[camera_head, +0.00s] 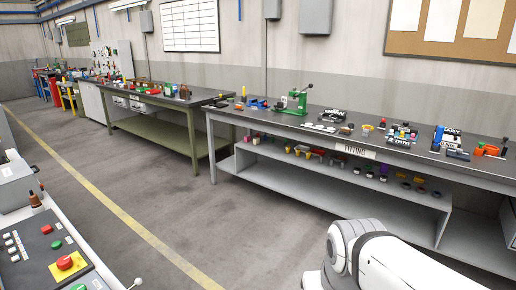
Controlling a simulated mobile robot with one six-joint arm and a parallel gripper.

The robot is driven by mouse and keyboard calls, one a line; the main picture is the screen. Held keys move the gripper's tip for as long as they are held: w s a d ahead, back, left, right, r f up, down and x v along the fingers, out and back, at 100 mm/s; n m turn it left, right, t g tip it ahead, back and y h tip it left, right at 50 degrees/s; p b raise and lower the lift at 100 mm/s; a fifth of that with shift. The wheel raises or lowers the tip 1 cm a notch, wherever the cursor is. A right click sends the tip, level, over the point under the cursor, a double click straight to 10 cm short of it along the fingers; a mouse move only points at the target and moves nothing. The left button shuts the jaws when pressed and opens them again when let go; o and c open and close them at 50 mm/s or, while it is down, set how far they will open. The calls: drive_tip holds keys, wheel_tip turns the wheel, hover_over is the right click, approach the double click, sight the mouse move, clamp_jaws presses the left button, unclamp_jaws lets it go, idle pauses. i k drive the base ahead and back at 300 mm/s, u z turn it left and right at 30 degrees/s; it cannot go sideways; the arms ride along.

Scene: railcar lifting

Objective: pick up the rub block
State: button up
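I cannot pick out the rub block for certain among the small parts on the benches. A grey bench (222,116) labelled "FITTING" stands along the wall at the right, with many small items on its dark top and lower shelf. A small brown block-like item (346,130) lies near the middle of its top, too small to identify. My white arm link shows at the bottom right, in front of the bench and apart from it. My gripper is not in view.
A green bench (195,150) with small parts stands further left. A control panel with a red button (64,262) is at the lower left. A green press (297,102) stands on the grey bench. The floor (190,210) between is clear, with a yellow line.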

sight(344, 131)
drive_tip(key=i, duration=1.55)
drive_tip(key=z, duration=0.45)
drive_tip(key=i, duration=2.7)
drive_tip(key=z, duration=0.8)
drive_tip(key=k, duration=0.65)
